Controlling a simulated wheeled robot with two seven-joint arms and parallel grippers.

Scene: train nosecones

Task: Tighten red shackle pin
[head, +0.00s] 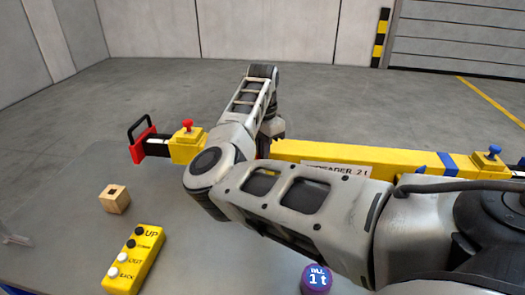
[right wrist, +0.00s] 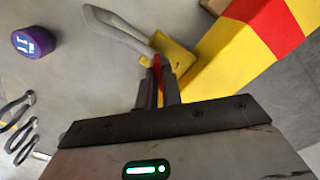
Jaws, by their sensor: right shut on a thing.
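The red shackle pin (right wrist: 157,65) shows as a thin red piece between the fingers of my right gripper (right wrist: 158,88) in the right wrist view. The gripper is shut on it. A pale grey curved piece (right wrist: 112,25), which looks like the shackle, reaches from the pin up and left. A yellow plate (right wrist: 178,58) lies just beside the fingertips. In the head view my right arm crosses in front, and the shackle and pin are hidden. My left gripper is not in view.
A yellow spreader beam (head: 310,153) runs behind my right arm. A red knob (head: 188,125) and a blue knob (head: 494,151) stand on its two ends. A yellow control box (head: 135,258), wooden block (head: 115,198) and purple weight (head: 316,280) are in front.

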